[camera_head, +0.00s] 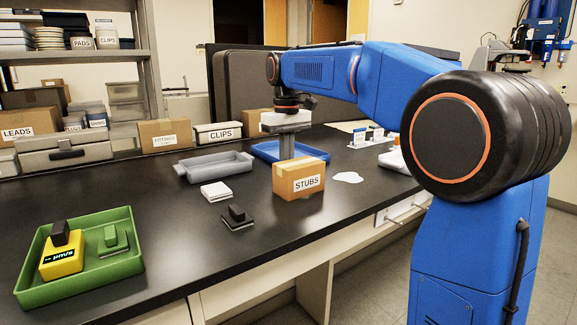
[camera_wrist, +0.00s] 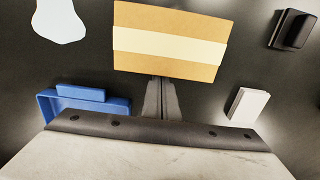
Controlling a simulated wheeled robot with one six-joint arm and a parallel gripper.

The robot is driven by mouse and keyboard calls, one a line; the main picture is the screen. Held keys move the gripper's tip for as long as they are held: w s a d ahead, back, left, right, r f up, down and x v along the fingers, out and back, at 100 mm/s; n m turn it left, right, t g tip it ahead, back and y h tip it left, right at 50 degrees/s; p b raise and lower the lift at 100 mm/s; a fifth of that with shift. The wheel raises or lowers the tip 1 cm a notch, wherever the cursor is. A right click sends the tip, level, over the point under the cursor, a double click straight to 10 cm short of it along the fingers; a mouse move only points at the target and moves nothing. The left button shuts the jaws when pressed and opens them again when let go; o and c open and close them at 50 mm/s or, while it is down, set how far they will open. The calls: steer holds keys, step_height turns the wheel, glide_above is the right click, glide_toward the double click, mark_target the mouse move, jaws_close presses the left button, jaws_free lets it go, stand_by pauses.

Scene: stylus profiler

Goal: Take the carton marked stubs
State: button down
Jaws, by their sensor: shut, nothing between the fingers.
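The carton marked STUBS (camera_head: 299,180) is a small brown box standing upright on the black bench, label facing the camera. In the wrist view its taped top (camera_wrist: 168,40) shows beyond my fingertips. My gripper (camera_head: 286,153) points down just behind the carton in the head view, and its fingertips are partly hidden there by the box. In the wrist view the two dark fingers (camera_wrist: 160,90) lie together with nothing between them. I cannot tell whether they touch the carton.
A white puddle-like patch (camera_head: 348,177) lies right of the carton. A white block (camera_head: 216,191) and a black object (camera_head: 237,214) are left and in front. A blue tray (camera_head: 262,152) and grey tray (camera_head: 214,167) stand behind. A green tray (camera_head: 125,268) sits front left.

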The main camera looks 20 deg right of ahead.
mark_target(299, 177)
steer(key=shift+s+d, duration=0.1)
steer(key=shift+s, duration=0.35)
steer(key=s+d, duration=0.1)
steer(key=s, duration=0.3)
steer(key=s+d, duration=0.2)
steer(key=s, duration=0.3)
steer(key=s+d, duration=0.1)
steer(key=s, duration=0.4)
steer(key=shift+s+d, duration=0.1)
steer(key=shift+d, duration=0.2)
